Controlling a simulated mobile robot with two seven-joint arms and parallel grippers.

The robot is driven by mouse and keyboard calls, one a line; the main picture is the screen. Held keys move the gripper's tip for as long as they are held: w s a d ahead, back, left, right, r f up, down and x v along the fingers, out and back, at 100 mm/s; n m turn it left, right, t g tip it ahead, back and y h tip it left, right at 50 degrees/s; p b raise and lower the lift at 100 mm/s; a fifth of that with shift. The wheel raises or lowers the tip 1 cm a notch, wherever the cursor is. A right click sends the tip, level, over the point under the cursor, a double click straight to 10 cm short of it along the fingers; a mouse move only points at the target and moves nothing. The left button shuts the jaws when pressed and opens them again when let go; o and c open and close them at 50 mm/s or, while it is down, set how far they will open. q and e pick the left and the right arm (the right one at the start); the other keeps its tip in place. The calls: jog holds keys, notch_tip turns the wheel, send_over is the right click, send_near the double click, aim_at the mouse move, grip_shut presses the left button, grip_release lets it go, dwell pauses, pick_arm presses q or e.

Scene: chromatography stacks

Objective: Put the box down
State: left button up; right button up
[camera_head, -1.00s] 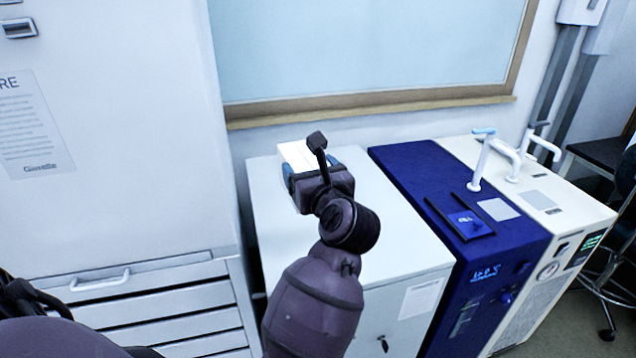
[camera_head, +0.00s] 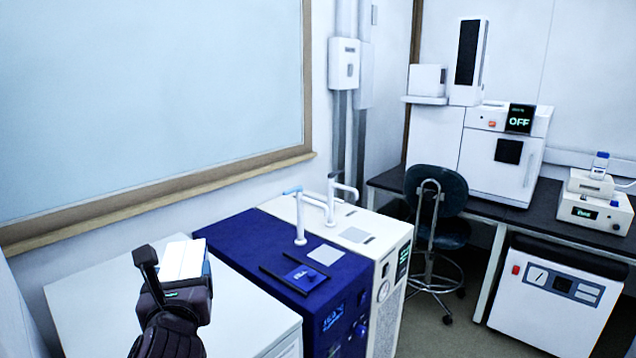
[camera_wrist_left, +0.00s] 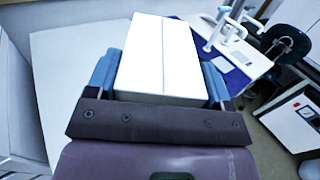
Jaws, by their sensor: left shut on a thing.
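The box (camera_head: 184,260) is white with a seam along its top. My left gripper (camera_head: 178,285) is shut on it, over the white cabinet top at the lower left of the head view. In the left wrist view the box (camera_wrist_left: 160,55) sits between the two blue fingers of my left gripper (camera_wrist_left: 160,85). I cannot tell whether the box touches the cabinet top. My right gripper is not in view.
The white cabinet top (camera_head: 245,318) has free room around the box. A blue machine (camera_head: 235,240) and a cream machine (camera_head: 385,232) with white taps stand right of it. A dark chair (camera_head: 437,205), a black bench (camera_head: 560,222) and instruments stand farther right.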

pick_arm(q)
jog(key=s+d+f+m+h, duration=0.1)
jog(key=s+f+h, duration=0.1)
jog(key=f, duration=0.4)
jog(key=s+f+m+h, duration=0.2)
jog(key=s+f+h, duration=0.1)
jog(key=f, duration=0.4)
jog(key=shift+s+d+f+t, duration=0.2)
jog(key=shift+s+d+t, duration=0.15)
jog(key=shift+s, duration=0.4)
